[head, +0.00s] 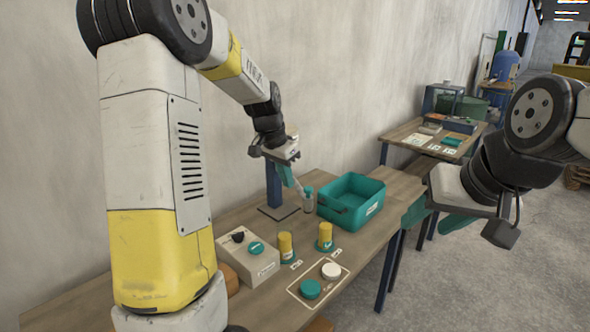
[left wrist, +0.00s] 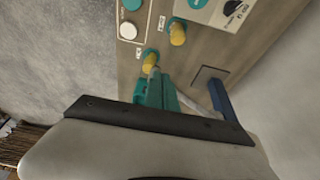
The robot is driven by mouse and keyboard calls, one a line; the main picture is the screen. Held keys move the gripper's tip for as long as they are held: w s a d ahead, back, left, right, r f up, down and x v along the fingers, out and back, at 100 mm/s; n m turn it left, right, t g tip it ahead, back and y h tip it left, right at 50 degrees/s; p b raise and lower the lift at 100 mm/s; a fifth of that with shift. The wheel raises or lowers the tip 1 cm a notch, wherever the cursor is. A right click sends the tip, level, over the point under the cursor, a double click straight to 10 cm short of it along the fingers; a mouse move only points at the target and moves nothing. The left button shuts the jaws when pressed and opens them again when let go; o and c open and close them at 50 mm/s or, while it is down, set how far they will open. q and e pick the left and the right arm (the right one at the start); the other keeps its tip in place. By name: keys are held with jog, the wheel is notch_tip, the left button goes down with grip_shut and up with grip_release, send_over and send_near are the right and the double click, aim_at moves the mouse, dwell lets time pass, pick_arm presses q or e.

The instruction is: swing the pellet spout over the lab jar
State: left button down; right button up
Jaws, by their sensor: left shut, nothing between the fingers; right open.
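My left gripper (head: 291,178) is shut and empty. It points down beside the blue post (head: 273,186) at the back of the bench. Its teal fingers also show in the left wrist view (left wrist: 157,94). A slim pale bar, apparently the spout (left wrist: 216,98), shows beside the post there. A clear cylinder with a teal top (head: 308,201) is just right of the fingertips; contact is unclear. Two yellow-filled jars (head: 325,238) (head: 286,247) stand upright further forward, by small unreadable labels, so I cannot tell which is the lab jar. My right gripper (head: 436,217) is open, off the bench's right side.
A teal bin (head: 352,199) stands on the bench right of the post. A grey control box (head: 247,257) with a black knob and teal button is at the left. A teal lid (head: 310,289) and a white lid (head: 331,270) lie in front. A second table (head: 405,131) stands behind.

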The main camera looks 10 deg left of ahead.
pick_arm(q)
jog(key=w+d+f, duration=0.3)
jog(key=w+f, duration=0.1)
jog(key=shift+w+f, duration=0.2)
jog(key=shift+f, duration=0.15)
jog(key=w+d, duration=0.4)
jog(key=d, duration=0.3)
jog(key=shift+w, duration=0.25)
jog(key=shift+d, duration=0.1)
